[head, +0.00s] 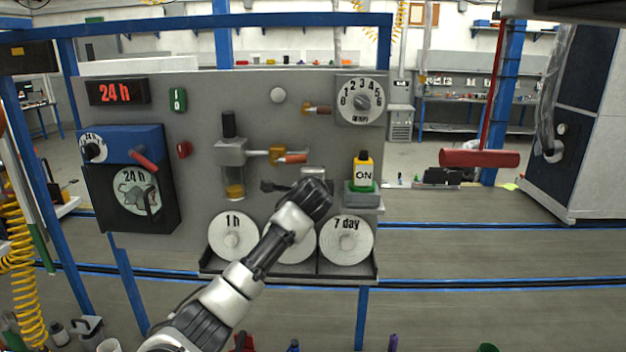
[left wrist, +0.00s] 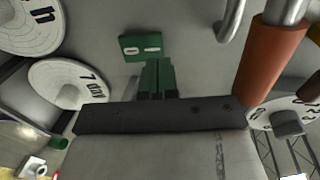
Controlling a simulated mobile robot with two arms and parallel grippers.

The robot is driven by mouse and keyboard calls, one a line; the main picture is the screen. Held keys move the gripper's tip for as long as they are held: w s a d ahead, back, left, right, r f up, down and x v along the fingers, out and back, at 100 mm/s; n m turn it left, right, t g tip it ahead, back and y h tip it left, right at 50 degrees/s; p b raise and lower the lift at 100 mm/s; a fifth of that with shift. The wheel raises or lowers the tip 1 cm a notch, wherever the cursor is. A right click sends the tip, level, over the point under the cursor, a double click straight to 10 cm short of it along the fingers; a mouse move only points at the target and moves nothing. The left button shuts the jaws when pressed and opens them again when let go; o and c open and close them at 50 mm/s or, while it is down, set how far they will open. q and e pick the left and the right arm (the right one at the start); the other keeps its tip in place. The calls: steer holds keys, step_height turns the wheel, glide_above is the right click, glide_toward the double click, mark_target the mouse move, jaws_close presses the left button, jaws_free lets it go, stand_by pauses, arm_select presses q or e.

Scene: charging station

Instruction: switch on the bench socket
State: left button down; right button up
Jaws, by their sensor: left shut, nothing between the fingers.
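In the left wrist view a small green plate (left wrist: 142,46) with a white O and a white bar sits on the grey panel just beyond my fingertips. My left gripper (left wrist: 158,66) is shut and empty, close to the plate; I cannot tell whether they touch. In the head view my left gripper (head: 266,186) is in front of the panel's lower middle, and my arm seems to hide that plate. A separate green I/O switch (head: 177,99) is at the panel's upper left. No label shows which one belongs to the bench socket. My right gripper is out of view.
An orange-handled valve (head: 293,158) lies just above my gripper. Below are white discs, including the 1 h disc (head: 233,237) and 7 day disc (head: 347,240). A yellow ON block (head: 363,170) stands right. A blue timer box (head: 120,145) juts out left.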

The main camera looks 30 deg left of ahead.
arm_select(q)
steer(key=s+d+r+b, duration=0.3)
steer(key=s+d+r, duration=0.1)
steer(key=s, duration=0.3)
steer(key=shift+s+d, duration=0.3)
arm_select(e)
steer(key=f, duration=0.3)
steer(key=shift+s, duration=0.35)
arm_select(q)
steer(key=shift+r, duration=0.15)
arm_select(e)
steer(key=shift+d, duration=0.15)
